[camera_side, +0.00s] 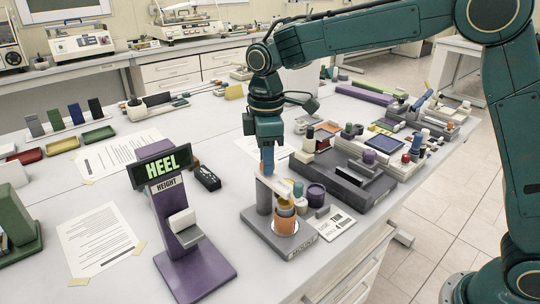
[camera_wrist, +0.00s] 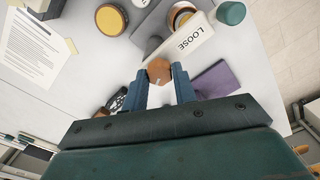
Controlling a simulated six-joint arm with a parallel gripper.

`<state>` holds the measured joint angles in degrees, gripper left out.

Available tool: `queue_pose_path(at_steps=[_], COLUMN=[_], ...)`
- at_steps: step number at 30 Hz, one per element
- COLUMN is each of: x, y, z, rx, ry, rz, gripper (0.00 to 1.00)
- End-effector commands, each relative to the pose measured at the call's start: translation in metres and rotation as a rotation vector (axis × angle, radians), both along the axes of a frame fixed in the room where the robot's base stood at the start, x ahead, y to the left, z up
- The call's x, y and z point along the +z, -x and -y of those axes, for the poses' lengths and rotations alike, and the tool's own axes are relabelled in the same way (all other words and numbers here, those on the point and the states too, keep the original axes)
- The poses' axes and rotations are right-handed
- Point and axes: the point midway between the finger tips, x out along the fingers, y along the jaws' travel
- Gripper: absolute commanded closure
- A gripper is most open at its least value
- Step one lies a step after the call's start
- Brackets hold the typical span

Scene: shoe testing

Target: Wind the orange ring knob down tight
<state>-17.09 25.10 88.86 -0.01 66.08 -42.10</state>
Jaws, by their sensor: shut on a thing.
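My gripper (camera_wrist: 159,78) has its two blue fingers closed on the orange ring knob (camera_wrist: 159,70), which shows as a brown-orange, many-sided top with a small pale mark. In the side view my gripper (camera_side: 267,172) points straight down at the cream arm of a grey stand, and its fingers hide the knob. The cream arm (camera_wrist: 187,46) reads LOOSE in the wrist view. An orange cup-like part (camera_side: 285,226) stands on the stand's base (camera_side: 252,222) under the arm. How far down the knob sits is hidden.
A purple stand with a HEEL sign (camera_side: 163,167) is left of the grey stand. A purple cylinder (camera_side: 316,195) and small jars are close on its right. A grey block fixture (camera_side: 345,184) lies farther right. Papers (camera_side: 97,238) lie on the open bench at left.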

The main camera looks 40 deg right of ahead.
Motion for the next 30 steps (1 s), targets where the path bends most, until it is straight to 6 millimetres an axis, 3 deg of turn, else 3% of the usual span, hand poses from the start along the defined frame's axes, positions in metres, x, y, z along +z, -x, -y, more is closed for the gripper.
queue_pose_path(at_steps=[30], x=[0.0022], y=[-0.0011], z=[0.0013], rx=[-0.968], ry=[-0.002], rz=[0.003], gripper=[0.95])
